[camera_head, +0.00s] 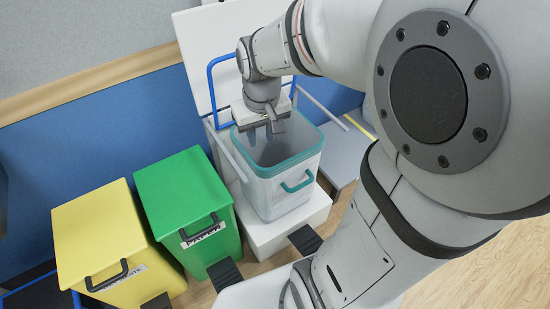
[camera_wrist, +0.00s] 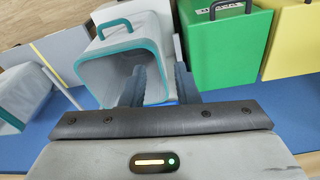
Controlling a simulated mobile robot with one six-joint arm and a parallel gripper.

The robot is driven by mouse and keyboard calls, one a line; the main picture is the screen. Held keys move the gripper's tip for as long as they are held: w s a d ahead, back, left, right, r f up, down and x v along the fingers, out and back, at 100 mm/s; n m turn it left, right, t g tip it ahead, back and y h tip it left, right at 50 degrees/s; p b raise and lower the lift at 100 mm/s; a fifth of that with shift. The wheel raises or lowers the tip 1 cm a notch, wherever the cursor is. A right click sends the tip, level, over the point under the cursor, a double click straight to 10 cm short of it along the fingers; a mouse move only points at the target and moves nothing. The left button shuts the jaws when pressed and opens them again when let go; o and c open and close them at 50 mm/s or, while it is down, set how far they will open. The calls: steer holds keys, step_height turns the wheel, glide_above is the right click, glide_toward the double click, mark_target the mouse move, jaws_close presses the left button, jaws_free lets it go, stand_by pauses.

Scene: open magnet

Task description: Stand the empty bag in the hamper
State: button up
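The bag, a pale grey box-shaped bag with a teal rim and front handle (camera_head: 284,196), stands upright and open on the white base of the hamper (camera_head: 290,230), between its side rails. The hamper's white lid (camera_head: 215,45) is raised behind. I see no contents in the visible part of the bag. My gripper (camera_head: 263,135) points down at the bag's far rim, over its mouth. In the wrist view the bag (camera_wrist: 122,72) lies beyond my two fingers (camera_wrist: 160,85), which are apart with nothing visibly pinched. I cannot tell whether they touch the bag.
A green bin (camera_head: 190,205) and a yellow bin (camera_head: 110,240) stand left of the hamper. A grey platform with a yellow strip (camera_head: 345,150) is at the right. Another pale teal-rimmed bag (camera_wrist: 22,98) shows at the wrist view's left edge. A blue wall panel stands behind.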

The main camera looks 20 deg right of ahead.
steer(key=s+r, duration=0.1)
steer(key=s, duration=0.8)
steer(key=shift+s+m+t, duration=0.15)
steer(key=shift+m+t, duration=0.15)
steer(key=shift+a, duration=0.1)
